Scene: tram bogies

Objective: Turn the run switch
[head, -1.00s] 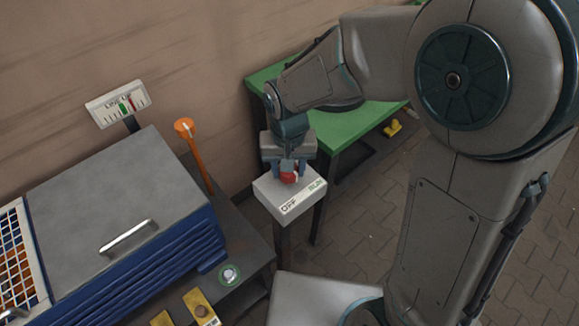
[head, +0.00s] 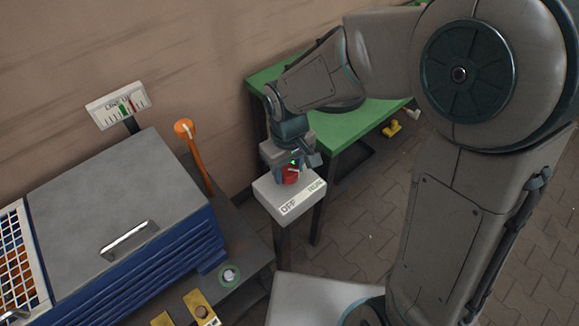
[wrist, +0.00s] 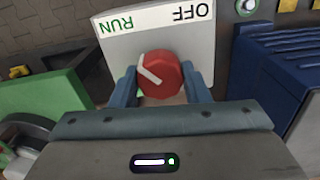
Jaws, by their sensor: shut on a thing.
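The run switch is a red round knob (wrist: 160,77) with a white pointer line, on a pale box (wrist: 150,35) marked OFF and RUN. In the wrist view the pointer slants up and left, toward the RUN side. In the head view the knob (head: 290,176) shows under my gripper (head: 288,179), on top of the box (head: 290,200). In the wrist view my gripper (wrist: 161,90) has one blue-grey finger on each side of the knob and is shut on it. The knob's near edge is partly hidden by the gripper body.
A green table (head: 360,128) stands behind the box. At left is a blue cabinet with a grey lid (head: 120,205) and handle, an orange lever (head: 196,160) and a gauge (head: 118,105). A round button (head: 229,275) sits on the dark bench.

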